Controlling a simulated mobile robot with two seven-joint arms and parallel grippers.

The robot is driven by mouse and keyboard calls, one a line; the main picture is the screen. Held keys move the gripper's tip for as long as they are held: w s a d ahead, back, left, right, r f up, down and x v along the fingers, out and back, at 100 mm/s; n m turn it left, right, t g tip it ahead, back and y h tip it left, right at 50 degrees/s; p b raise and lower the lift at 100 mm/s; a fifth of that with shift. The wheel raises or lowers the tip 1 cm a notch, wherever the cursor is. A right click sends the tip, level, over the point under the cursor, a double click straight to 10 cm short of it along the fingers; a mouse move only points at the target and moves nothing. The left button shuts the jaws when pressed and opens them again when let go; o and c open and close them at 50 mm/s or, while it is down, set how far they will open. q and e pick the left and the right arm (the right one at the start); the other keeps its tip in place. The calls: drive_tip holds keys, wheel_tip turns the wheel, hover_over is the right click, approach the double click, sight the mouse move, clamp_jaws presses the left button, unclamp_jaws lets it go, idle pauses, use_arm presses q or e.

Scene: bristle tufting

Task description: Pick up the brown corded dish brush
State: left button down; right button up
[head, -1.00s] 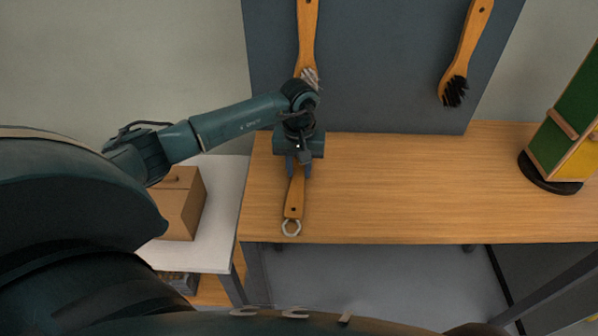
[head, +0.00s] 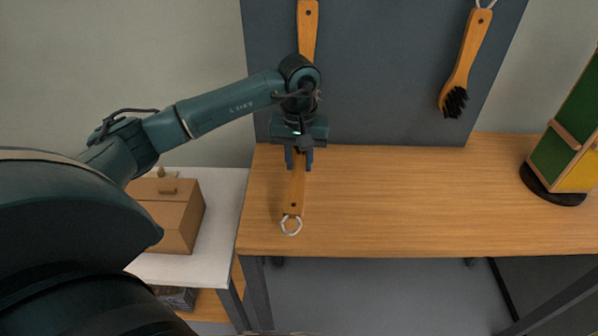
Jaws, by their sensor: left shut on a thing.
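The brown corded dish brush (head: 295,194) has a wooden handle with a small hole and a pale cord loop at its near end. It is over the left part of the wooden table (head: 420,200), its loop toward the front edge. My left gripper (head: 298,165) points down and is shut on the handle's far part. The brush's head is hidden behind the gripper and wrist. The gap between brush and tabletop is hard to judge. My right gripper is not in view.
Two wooden brushes hang on the dark back panel (head: 390,70): one (head: 307,30) partly behind my left wrist, one black-bristled (head: 466,60) at right. A green and yellow object (head: 565,150) stands at right. A cardboard box (head: 170,215) sits on a white side table. The table's middle is clear.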

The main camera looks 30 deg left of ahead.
sight(293, 208)
use_arm(q)
drive_tip(key=s+d+b, duration=0.1)
drive_tip(key=s+d, duration=0.4)
drive_tip(key=s, duration=0.3)
drive_tip(key=s+d+b, duration=0.1)
drive_tip(key=s+d, duration=0.3)
drive_tip(key=s, duration=0.4)
drive_tip(key=shift+d+f, duration=0.2)
drive_tip(key=shift+d, duration=0.15)
